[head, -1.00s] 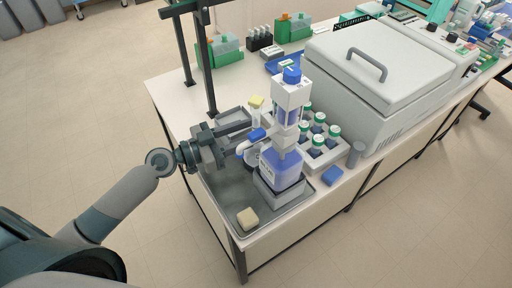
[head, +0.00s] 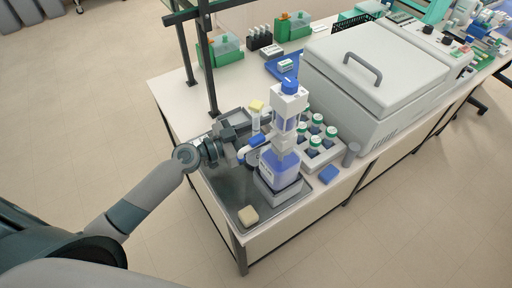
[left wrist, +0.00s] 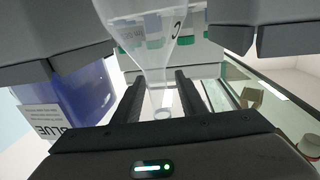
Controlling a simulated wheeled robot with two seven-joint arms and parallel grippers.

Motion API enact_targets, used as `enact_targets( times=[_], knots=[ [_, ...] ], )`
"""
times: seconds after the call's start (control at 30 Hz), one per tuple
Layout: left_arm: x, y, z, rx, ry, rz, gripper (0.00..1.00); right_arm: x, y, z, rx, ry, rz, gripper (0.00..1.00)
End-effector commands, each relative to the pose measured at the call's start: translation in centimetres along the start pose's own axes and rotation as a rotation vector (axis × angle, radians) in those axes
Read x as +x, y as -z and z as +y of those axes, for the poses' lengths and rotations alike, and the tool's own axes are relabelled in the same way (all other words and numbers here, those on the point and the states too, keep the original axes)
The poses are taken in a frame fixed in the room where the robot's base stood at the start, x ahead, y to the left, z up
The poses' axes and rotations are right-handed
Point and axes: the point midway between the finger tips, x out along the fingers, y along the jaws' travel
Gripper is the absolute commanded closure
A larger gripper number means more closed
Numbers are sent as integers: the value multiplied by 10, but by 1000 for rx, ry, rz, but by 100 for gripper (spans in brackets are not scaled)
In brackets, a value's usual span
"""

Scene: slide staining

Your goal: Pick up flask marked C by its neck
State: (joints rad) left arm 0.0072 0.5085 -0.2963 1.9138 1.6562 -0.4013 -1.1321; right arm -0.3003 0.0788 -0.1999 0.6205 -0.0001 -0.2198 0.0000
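Flask C (left wrist: 150,25) is clear glass and shows in the left wrist view with a dark letter on its body. Its narrow neck (left wrist: 163,98) lies between the two dark fingers of my left gripper (left wrist: 159,78). The fingers are apart, and a gap shows on each side of the neck. In the head view my left gripper (head: 245,138) is over the grey tray, behind the dispenser bottle. There the flask is mostly hidden by the gripper and the bottle. My right gripper is not in view.
The blue dispenser bottle (head: 281,168) stands close beside my left gripper; its label shows in the left wrist view (left wrist: 48,120). A rack of green-capped bottles (head: 322,157) is behind it. A beige block (head: 248,215) lies in the grey tray (head: 222,190). A post (head: 208,75) stands behind.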

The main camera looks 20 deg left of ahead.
Motion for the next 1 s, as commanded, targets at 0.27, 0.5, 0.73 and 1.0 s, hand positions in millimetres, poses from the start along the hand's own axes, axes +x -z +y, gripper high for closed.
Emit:
enact_targets(
  times=[0.27,0.5,0.73,1.0],
  knots=[
    [0,0,0,0,0,0,76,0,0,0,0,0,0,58],
    [0,0,0,0,1,0,97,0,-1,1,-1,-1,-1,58],
    [0,2,0,0,0,0,97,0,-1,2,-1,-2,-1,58],
    [0,20,0,4,-1,0,97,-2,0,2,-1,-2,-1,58]
  ],
)
